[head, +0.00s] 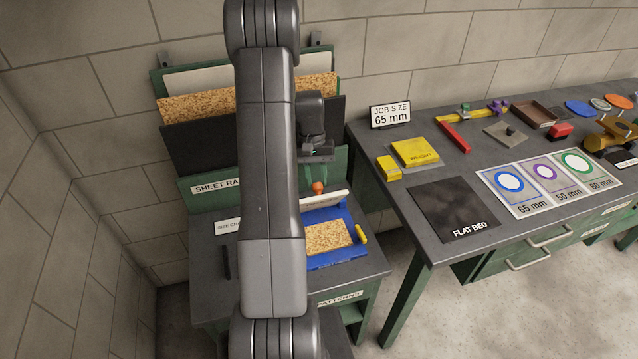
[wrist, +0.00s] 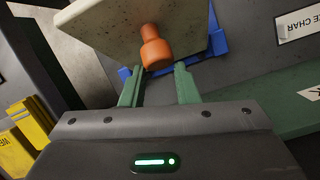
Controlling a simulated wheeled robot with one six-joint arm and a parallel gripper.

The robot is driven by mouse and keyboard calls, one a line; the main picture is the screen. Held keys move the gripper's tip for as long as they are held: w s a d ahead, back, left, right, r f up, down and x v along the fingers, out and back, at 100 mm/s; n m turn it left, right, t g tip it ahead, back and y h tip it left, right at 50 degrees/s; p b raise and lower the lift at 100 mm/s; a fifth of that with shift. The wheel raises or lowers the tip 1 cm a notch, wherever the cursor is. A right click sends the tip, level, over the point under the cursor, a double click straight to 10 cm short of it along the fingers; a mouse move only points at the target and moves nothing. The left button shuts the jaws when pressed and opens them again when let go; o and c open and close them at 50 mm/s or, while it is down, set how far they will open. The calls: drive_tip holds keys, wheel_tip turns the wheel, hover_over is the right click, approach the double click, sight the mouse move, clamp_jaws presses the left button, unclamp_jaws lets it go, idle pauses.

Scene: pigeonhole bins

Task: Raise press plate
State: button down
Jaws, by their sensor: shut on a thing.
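The press plate (head: 330,200) is a pale cream slab with an orange knob (head: 318,188). It shows at the far side of the blue press base (head: 322,263), with a cork sheet (head: 330,237) bare in front of it. In the wrist view the speckled plate (wrist: 105,30) fills the top, its orange knob (wrist: 154,52) between my green fingers. My gripper (wrist: 158,74) is shut on the knob. In the head view my arm hides part of the press and plate, so I cannot tell the plate's exact tilt.
A sheet rack (head: 200,145) with cork and dark sheets stands behind the press. A yellow piece (head: 361,235) is at the base's right side. The bench at right holds a flat bed (head: 450,207), a yellow weight block (head: 415,153) and size cards (head: 545,185).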

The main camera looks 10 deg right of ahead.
drive_tip(key=shift+w+a+f, duration=0.2)
drive_tip(key=shift+w+f, duration=0.05)
drive_tip(key=shift+w, duration=0.15)
drive_tip(key=c, duration=1.9)
unclamp_jaws()
drive_tip(key=shift+a, duration=0.25)
drive_tip(key=shift+c, duration=0.2)
drive_tip(key=o, duration=0.4)
drive_tip(key=shift+a+r, duration=0.15)
drive_tip(key=shift+a, duration=0.05)
drive_tip(key=shift+c, duration=0.2)
drive_tip(key=o, duration=0.5)
drive_tip(key=shift+d, duration=0.2)
drive_tip(key=shift+c, duration=0.2)
drive_tip(key=shift+d+r, duration=0.1)
wheel_tip(320, 180, up, 10)
drive_tip(key=b, duration=0.1)
